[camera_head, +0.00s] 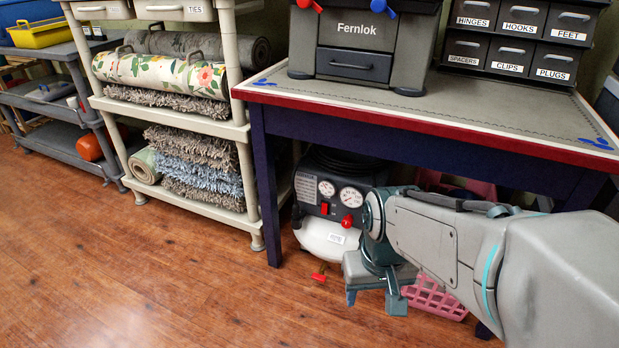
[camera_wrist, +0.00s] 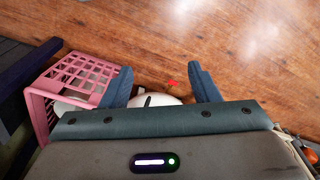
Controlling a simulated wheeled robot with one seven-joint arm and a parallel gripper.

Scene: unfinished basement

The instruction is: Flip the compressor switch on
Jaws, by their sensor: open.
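The compressor (camera_head: 322,238) stands on the floor under the table, with a dark control panel, two round gauges and a white tank. A small red switch (camera_head: 324,208) is on its panel below the left gauge. A red knob (camera_head: 347,220) sits to the right of it. My gripper (camera_head: 373,300) is open and empty, low in front of the compressor's right side, pointing down. In the wrist view, part of the white tank (camera_wrist: 155,100) and a red valve show between my fingers (camera_wrist: 160,70). The switch is not visible there. My arm hides the compressor's right side.
The table (camera_head: 420,128) overhangs the compressor, and its front left leg (camera_head: 266,190) stands just left of it. A pink crate (camera_head: 436,298) is on the floor at right, also in the wrist view (camera_wrist: 42,105). A beige shelf (camera_head: 253,190) with rugs stands left. Open floor lies in front.

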